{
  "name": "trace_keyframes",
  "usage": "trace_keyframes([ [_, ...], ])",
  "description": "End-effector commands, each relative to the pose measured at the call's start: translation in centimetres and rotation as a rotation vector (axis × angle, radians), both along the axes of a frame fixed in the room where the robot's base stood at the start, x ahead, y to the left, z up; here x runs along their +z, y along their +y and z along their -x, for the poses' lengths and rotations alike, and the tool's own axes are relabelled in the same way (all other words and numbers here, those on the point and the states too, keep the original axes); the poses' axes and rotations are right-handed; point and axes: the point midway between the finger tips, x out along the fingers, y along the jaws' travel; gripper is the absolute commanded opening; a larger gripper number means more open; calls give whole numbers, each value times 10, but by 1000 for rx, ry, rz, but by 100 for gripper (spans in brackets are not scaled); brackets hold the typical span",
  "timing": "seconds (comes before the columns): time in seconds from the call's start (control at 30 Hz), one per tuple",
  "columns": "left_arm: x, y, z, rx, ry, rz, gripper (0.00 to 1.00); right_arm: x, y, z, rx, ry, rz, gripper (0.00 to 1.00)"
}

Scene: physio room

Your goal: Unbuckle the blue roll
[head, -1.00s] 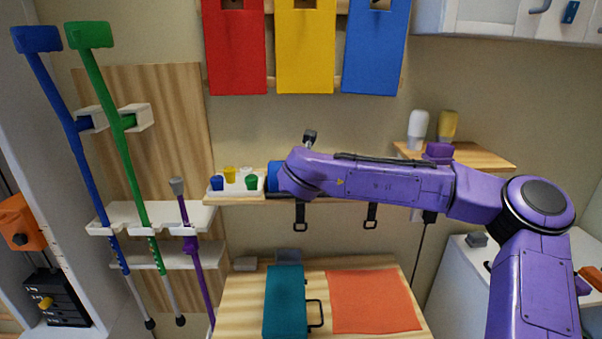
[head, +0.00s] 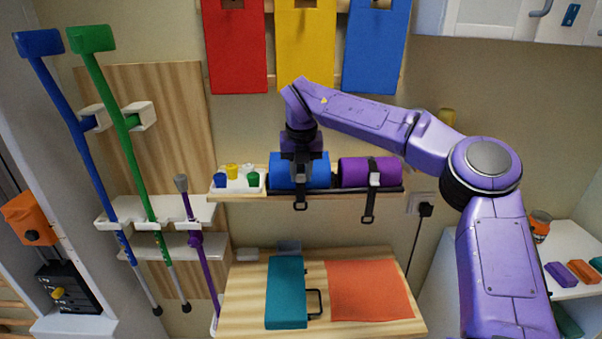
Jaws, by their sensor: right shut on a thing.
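The blue roll (head: 279,171) lies on the wooden wall shelf, beside a purple roll (head: 354,172). My right gripper (head: 300,177) points down in front of the blue roll at its strap. It is shut on the buckle there, which is mostly hidden behind the fingers. The blue roll's dark strap end (head: 300,201) hangs below the shelf edge. The purple roll has its own strap with a pale buckle (head: 375,179) in place. My left gripper is not in view.
A white tray (head: 238,190) with small coloured cups stands left of the blue roll. Red, yellow and blue boards hang above. Below, a wooden table (head: 243,301) holds a teal case (head: 286,291) and an orange mat (head: 369,290). Crutches stand at left.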

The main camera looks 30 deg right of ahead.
Motion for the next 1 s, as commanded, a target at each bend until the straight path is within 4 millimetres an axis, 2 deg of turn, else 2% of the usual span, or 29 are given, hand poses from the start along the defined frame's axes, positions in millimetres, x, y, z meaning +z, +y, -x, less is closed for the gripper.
trace_keyframes([
  [0.6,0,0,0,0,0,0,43,0,-1,-1,0,40,-22,0],
  [0.63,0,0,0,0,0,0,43,0,-1,-1,0,40,-22,30],
  [0.7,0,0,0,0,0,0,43,0,-1,-1,0,40,-22,53],
  [1.0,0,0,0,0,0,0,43,2,-1,-1,-1,38,-21,53],
])
